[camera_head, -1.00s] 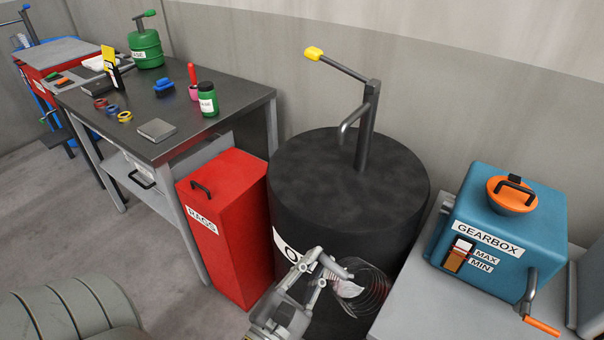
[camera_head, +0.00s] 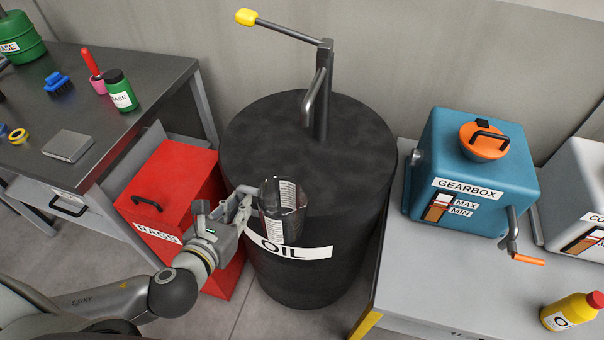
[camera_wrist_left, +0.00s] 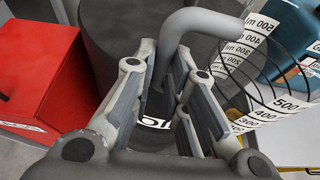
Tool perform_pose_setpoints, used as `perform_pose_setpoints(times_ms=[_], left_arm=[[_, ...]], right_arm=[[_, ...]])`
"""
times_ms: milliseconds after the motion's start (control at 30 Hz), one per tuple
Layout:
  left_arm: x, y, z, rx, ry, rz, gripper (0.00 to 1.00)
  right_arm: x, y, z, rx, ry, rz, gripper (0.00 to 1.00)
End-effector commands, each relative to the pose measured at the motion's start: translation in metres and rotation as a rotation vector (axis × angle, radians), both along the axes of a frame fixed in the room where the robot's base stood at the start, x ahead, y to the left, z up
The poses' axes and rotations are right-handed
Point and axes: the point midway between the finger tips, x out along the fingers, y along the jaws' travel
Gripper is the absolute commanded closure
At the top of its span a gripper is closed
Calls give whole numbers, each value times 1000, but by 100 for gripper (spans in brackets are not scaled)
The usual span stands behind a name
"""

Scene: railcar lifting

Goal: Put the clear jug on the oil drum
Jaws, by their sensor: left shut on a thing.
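The clear jug (camera_head: 283,212) has white markings and shows upright in the head view, overlapping the front rim of the oil drum. In the left wrist view the jug (camera_wrist_left: 262,75) is at the right with its measuring scale. My left gripper (camera_head: 244,203) is left of the jug, shut on its grey handle; the wrist view shows the handle between the fingers (camera_wrist_left: 168,95). The black oil drum (camera_head: 258,150) has a flat round top with a pump and a white OIL label. I cannot tell whether the jug touches the drum. My right gripper is not in view.
A pump (camera_head: 322,95) with a spout and yellow-tipped lever stands at the drum top's back. A red rags bin (camera_head: 170,185) is left of the drum. A bench with a blue gearbox (camera_head: 475,165) is at the right. The front drum top is otherwise clear.

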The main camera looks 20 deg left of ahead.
Motion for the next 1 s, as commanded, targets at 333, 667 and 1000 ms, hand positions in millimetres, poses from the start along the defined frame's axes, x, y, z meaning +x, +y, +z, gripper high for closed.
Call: perform_pose_setpoints(times_ms=[333,667,1000], left_arm=[[63,-1,3,-19,8,6,100],[149,-4,2,-18,10,5,100],[179,-5,-11,-17,17,3,100]], right_arm=[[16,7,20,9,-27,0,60],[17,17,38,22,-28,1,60],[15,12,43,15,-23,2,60]])
